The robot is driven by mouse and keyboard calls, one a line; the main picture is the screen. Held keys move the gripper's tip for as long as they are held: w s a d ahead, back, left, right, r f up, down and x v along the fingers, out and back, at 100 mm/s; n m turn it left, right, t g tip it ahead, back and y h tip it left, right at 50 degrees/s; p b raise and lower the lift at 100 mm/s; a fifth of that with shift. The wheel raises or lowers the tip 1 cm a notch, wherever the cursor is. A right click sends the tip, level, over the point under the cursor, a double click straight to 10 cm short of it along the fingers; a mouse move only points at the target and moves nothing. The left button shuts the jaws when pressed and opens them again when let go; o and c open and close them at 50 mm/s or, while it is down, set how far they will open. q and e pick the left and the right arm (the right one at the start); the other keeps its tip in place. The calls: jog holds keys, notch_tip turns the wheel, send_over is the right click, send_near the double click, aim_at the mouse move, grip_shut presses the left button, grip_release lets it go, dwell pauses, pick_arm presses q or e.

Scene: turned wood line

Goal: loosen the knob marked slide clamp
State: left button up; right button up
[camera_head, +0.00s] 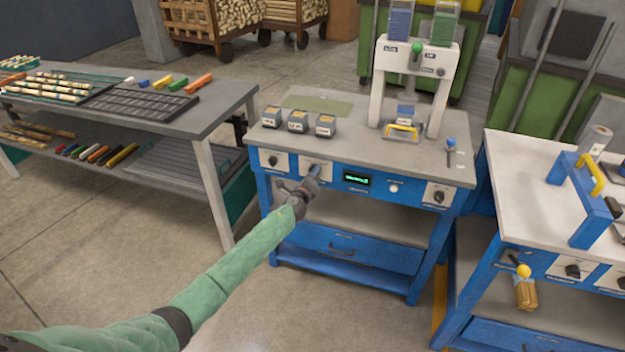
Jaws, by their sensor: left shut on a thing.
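My left gripper (312,176) reaches in on the green-sleeved arm to the front panel of the middle blue bench. It is shut on a knob on the white plate (321,165) left of the green display. The fingers hide most of that knob. Another dark knob (272,160) sits on a white plate to its left, and one more dark knob (438,196) is at the panel's right end. The plate labels are too small to read, so I cannot tell which is marked slide clamp. My right gripper is not in view.
The panel also holds a green-lit display (356,179) and a white button (393,188). A white press frame (377,88) and several small grey boxes (298,121) stand on the bench top. A right-hand bench (510,190) and a left-hand grey table (215,108) stand beside it.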

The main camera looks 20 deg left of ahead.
pick_arm(q)
jog(key=shift+n+b, duration=1.5)
jog(key=shift+n, duration=3.5)
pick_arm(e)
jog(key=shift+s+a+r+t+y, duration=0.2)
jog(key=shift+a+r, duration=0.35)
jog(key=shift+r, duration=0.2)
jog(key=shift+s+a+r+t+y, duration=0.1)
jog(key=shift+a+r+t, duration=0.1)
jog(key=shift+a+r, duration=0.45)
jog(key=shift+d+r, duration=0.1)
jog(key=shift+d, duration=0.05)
pick_arm(q)
jog(key=shift+f, duration=0.1)
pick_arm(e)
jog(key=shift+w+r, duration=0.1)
pick_arm(q)
jog(key=o, duration=1)
jog(key=shift+s, duration=0.15)
